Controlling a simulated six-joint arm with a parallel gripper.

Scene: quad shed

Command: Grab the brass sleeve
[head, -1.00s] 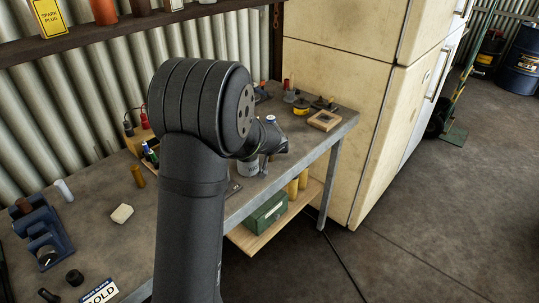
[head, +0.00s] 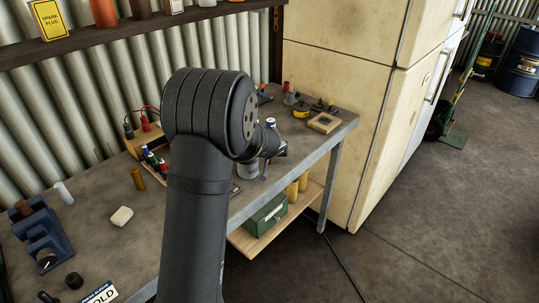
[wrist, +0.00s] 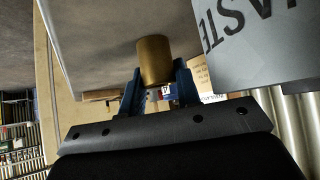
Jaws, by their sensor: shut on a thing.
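The brass sleeve (wrist: 155,60) is a plain, dull gold cylinder in the wrist view. My gripper (wrist: 158,88) is shut on it, with one blue finger on either side and the sleeve standing out past the fingertips. In the head view my own arm hides the fingers and the held sleeve. A similar brown-gold cylinder (head: 137,178) stands on the bench at the left of my arm.
A grey can lettered WASTE (wrist: 255,45) is close beside the sleeve at the right of the wrist view. The workbench (head: 100,215) also carries a pale block (head: 121,217), a blue holder (head: 42,238) and a wooden frame (head: 324,123).

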